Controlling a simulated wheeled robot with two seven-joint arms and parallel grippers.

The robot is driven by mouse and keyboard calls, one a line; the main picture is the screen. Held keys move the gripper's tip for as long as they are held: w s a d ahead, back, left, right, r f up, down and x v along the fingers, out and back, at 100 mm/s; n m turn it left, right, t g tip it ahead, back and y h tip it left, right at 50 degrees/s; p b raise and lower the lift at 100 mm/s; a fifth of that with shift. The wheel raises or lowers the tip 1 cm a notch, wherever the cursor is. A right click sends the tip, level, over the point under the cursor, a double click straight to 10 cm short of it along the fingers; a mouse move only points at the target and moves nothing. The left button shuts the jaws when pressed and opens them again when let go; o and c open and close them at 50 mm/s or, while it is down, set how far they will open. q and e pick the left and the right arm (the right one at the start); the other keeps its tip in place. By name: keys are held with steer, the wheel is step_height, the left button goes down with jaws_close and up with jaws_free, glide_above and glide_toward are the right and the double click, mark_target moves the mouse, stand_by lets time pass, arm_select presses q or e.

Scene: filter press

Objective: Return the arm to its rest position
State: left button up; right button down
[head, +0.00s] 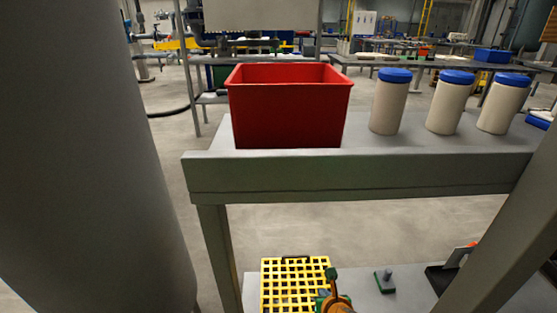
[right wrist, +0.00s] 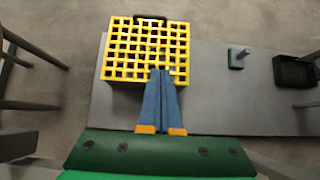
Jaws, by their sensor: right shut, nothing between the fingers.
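My right gripper shows in the right wrist view (right wrist: 161,72) with its two blue fingers together and nothing between them. Its fingertips appear over the near edge of a yellow grid-like basket (right wrist: 122,48); I cannot tell the height between them. In the head view, the green and orange parts of my right gripper (head: 333,299) show at the bottom edge, at the right side of the same basket (head: 292,283). Its fingertips are hard to make out there. My left gripper is in neither view.
A red bin (head: 290,115) and several beige jars with blue lids (head: 388,105) stand on the upper grey table (head: 360,178). The basket is on a lower grey surface (right wrist: 210,95), with a small green-based post (head: 385,281) and a black item (right wrist: 295,71) to its right.

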steer(key=s+a+m+g+y, duration=0.25)
steer(key=s+a+m, duration=0.45)
steer(key=s+m, duration=0.65)
steer(key=s+d+r+m+g+h, duration=0.4)
steer(key=s+d+m, duration=0.8)
steer(key=m, duration=0.9)
step_height(320, 180, down, 16)
steer(key=s+y, duration=0.1)
steer(key=s, duration=0.1)
steer(key=s+d+f, duration=0.2)
steer(key=s+f, duration=0.7)
steer(key=s, duration=0.1)
arm_select(q)
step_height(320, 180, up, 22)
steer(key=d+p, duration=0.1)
steer(key=p, duration=2.1)
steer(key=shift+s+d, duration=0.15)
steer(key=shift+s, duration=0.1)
arm_select(e)
step_height(320, 180, up, 22)
steer(key=s+g, duration=0.1)
steer(key=s, duration=0.1)
steer(key=shift+s+a+f, duration=0.2)
steer(key=shift+a, duration=0.1)
